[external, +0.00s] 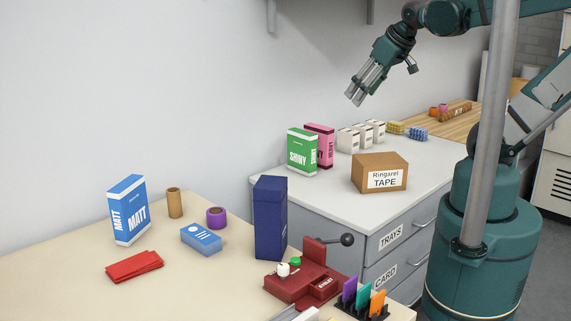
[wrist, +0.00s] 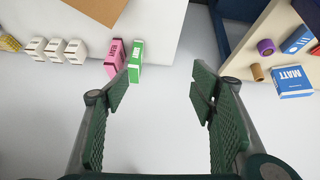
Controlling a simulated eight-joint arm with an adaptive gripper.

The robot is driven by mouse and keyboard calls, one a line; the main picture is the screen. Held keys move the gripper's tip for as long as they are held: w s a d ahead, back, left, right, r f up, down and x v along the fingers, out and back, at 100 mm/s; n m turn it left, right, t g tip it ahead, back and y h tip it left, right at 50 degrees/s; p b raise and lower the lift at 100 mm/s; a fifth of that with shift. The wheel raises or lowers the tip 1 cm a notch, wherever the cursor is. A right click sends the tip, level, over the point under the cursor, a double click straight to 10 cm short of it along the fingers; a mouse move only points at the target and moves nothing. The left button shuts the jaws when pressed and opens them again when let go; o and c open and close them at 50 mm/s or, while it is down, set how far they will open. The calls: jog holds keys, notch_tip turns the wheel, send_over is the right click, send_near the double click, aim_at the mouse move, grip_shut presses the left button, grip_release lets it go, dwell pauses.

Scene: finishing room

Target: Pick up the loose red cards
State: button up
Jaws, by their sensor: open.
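The loose red cards (external: 134,266) lie as a small, slightly fanned stack on the cream table at the left of the external view. A sliver of red shows at the right edge of the wrist view (wrist: 315,50). My gripper (external: 355,98) is open and empty, high above the grey cabinet and well to the right of the cards. In the wrist view its fingers (wrist: 163,80) are spread with nothing between them.
Around the cards stand a blue MATT box (external: 128,210), a brown roll (external: 174,203), purple tape (external: 216,217) and a blue card pack (external: 201,238). A tall navy box (external: 270,218) and a red lever device (external: 305,280) stand right.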

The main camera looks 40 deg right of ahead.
jog(key=w+a+f+n+g+y, duration=0.1)
jog(key=w+a+n, duration=0.2)
jog(key=w+a, duration=0.65)
jog(key=w+a+n+g+b, duration=0.1)
jog(key=w+a+n+g, duration=0.2)
jog(key=a, duration=1.2)
jog(key=w+a+f+n+y, duration=0.1)
jog(key=w+a+n, duration=0.2)
jog(key=w+a, duration=0.7)
jog(key=s+a+f+n+g, duration=0.1)
jog(key=s+a+f+n, duration=0.1)
jog(key=a+f, duration=0.6)
jog(key=s+a+f+n+g+h+b, duration=0.1)
jog(key=a+f, duration=0.7)
jog(key=a, duration=1)
jog(key=s+a+f+n, duration=0.4)
jog(key=a+f, duration=0.4)
jog(key=a, duration=0.5)
jog(key=shift+a+g+h+b, duration=0.15)
jog(key=shift+g+h+b, duration=0.25)
jog(key=shift+a+f, duration=0.1)
jog(key=shift+a, duration=0.05)
